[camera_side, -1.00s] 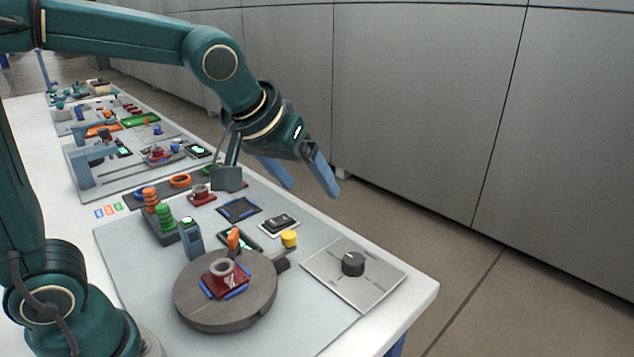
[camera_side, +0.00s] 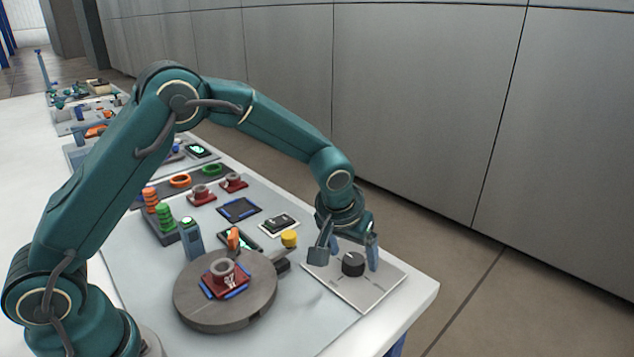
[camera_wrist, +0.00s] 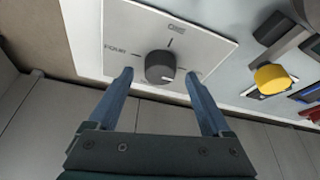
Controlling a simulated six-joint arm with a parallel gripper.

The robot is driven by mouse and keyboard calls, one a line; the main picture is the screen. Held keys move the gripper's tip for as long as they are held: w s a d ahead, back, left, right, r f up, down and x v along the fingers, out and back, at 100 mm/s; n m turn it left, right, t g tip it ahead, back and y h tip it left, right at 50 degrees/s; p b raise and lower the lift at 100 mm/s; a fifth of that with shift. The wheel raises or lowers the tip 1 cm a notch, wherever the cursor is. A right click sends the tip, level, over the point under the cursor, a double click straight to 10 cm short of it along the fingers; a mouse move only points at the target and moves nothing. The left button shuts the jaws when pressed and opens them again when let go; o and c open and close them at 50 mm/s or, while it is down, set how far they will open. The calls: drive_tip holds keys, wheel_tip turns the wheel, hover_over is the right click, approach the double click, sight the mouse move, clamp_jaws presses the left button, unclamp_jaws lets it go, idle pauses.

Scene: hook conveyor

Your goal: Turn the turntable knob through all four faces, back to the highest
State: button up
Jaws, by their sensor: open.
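The knob (camera_side: 353,264) is a dark round dial with a pale pointer line, on a light grey plate (camera_side: 340,290) at the front right of the table. In the wrist view the knob (camera_wrist: 160,67) lies beyond and between my open fingertips, with a finger on each side and gaps showing. One label on the plate reads FOUR. My gripper (camera_side: 350,250) points down just above and behind the knob, empty. The round grey turntable (camera_side: 195,307) stands to the left, bearing a red block (camera_side: 228,284) with a grey ring and blue edges, with white marking on its front face.
A yellow button (camera_side: 289,238) stands behind the turntable and also shows in the wrist view (camera_wrist: 272,78). A grey-blue post (camera_side: 192,240) with a lit green top and stacked orange and green rings (camera_side: 152,200) stand behind left. The table's right edge is close.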

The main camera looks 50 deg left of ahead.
drive_tip(key=shift+w+f, duration=0.15)
drive_tip(key=shift+f, duration=0.25)
clamp_jaws()
